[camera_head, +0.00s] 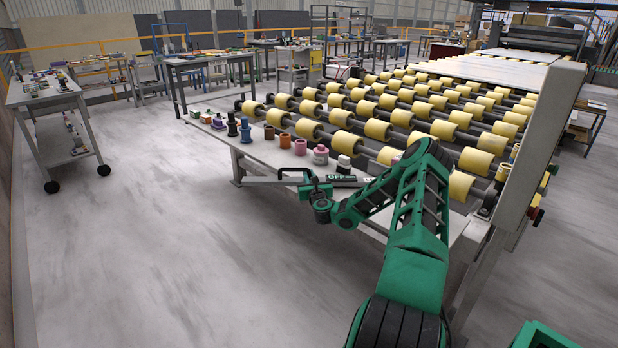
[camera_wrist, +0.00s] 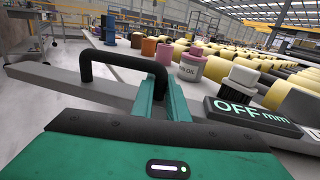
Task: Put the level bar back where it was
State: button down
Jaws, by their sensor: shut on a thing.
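The level bar (camera_head: 262,182) is a long grey bar with a black handle (camera_wrist: 122,58) and a dark display block (camera_wrist: 252,112) reading "OFF mm". My gripper (camera_head: 318,190) is at the bar's near side. In the wrist view its green fingers (camera_wrist: 163,95) are shut on the bar, around the right leg of the handle. The gripper body hides part of the bar's middle.
A black-and-white block (camera_head: 344,163) is close behind the display. Yellow rollers (camera_head: 377,129) lie beyond.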

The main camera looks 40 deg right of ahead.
jog(key=shift+f, duration=0.3)
jog(key=c, duration=1.7)
grip_release()
jog(key=shift+o, duration=0.2)
jog(key=shift+f, duration=0.1)
jog(key=v, duration=1)
jog(key=shift+s+a, duration=0.15)
jog(key=shift+s, duration=0.15)
